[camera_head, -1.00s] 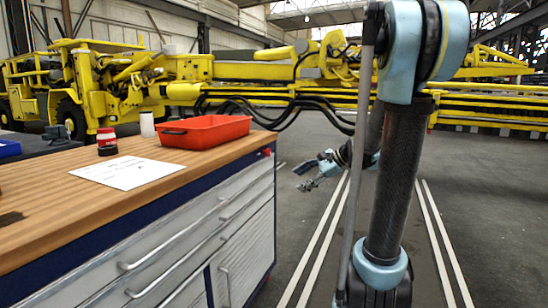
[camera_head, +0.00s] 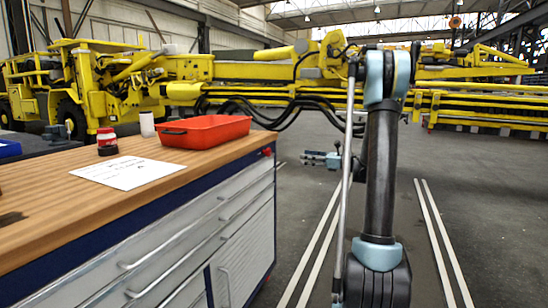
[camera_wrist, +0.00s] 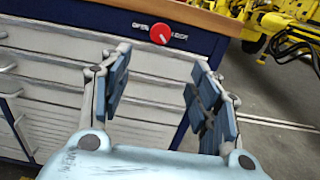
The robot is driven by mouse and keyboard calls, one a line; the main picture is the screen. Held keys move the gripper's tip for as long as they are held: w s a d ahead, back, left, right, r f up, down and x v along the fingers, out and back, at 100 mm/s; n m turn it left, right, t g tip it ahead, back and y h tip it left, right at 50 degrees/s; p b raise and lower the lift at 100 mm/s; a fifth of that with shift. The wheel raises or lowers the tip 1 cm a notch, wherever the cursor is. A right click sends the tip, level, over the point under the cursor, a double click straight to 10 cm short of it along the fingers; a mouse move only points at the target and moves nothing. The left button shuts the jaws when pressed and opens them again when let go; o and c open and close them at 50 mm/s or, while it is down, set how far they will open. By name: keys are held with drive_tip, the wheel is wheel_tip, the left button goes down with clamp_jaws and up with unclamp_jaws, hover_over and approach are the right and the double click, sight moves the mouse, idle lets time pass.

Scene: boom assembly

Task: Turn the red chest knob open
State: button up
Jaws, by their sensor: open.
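The red chest knob (camera_wrist: 160,34) shows at the top middle of the wrist view, on the dark blue upper band of the chest. It has a white pointer mark that tilts toward the lower right, with small white lettering on both sides that I cannot read surely. In the head view the knob (camera_head: 267,152) is a small red spot at the chest's upper right corner. My gripper (camera_wrist: 162,82) is open and empty, its two blue-padded fingers wide apart. The knob lies beyond the fingertips, not touched.
The chest (camera_head: 240,225) has white drawers with bar handles and a wooden top. On the top are a red tray (camera_head: 205,131), a paper sheet (camera_head: 128,172), a red-capped jar (camera_head: 107,142) and a white cylinder (camera_head: 147,124). Open floor lies to the right; a yellow machine (camera_head: 230,70) stands behind.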

sight(270, 153)
drive_tip(key=x, duration=1.7)
drive_tip(key=shift+a, duration=0.15)
